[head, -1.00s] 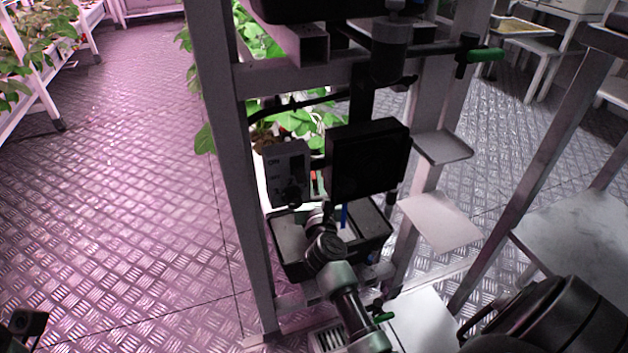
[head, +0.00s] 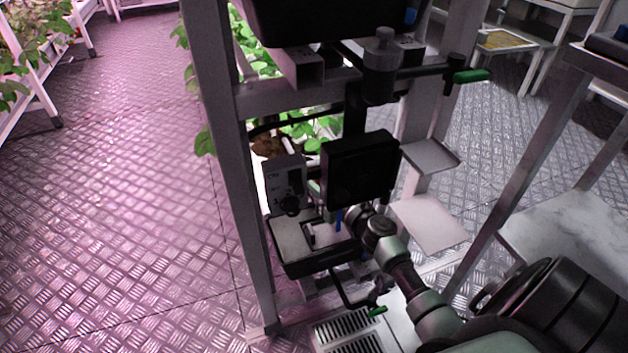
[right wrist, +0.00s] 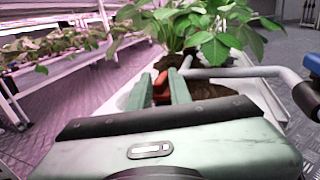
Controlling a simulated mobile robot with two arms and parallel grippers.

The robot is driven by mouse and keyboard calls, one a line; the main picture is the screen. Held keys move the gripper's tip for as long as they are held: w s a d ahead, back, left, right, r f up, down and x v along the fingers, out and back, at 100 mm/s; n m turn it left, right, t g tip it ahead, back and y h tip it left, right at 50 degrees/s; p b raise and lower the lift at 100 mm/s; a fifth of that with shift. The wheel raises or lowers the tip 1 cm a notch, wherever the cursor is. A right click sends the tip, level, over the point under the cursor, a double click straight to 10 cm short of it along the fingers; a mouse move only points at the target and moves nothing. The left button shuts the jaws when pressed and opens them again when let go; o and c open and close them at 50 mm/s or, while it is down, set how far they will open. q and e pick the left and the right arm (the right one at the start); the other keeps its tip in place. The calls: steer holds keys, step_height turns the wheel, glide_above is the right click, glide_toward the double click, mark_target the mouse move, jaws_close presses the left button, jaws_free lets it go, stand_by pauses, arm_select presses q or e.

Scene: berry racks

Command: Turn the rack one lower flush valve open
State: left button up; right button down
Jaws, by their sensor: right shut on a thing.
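In the right wrist view, my right gripper (right wrist: 165,92) is shut on a small red handle (right wrist: 160,80); its two pale green fingers stand either side of it. The handle sits beside a grey pipe (right wrist: 235,72) at the edge of a planter with dark soil and leaves. I take it for the lower flush valve's handle, though the valve body is hidden. In the head view, my right arm reaches in from the lower right, and its gripper is hidden behind the black box (head: 360,168). My left gripper is not in view.
The rack's grey post (head: 228,140) stands left of the arm. A grey control box (head: 285,185) and a black tray (head: 305,262) are close by. Green-handled valves sit above (head: 472,76) and below (head: 377,311). The floor at left is clear.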

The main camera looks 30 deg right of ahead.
steer(key=shift+d+n+y, duration=0.3)
steer(key=shift+n+y, duration=0.2)
steer(key=shift+y, duration=0.3)
steer(key=shift+r, duration=0.1)
steer(key=c, duration=1.3)
jaws_free()
steer(key=shift+c, duration=0.2)
steer(key=shift+a, duration=0.1)
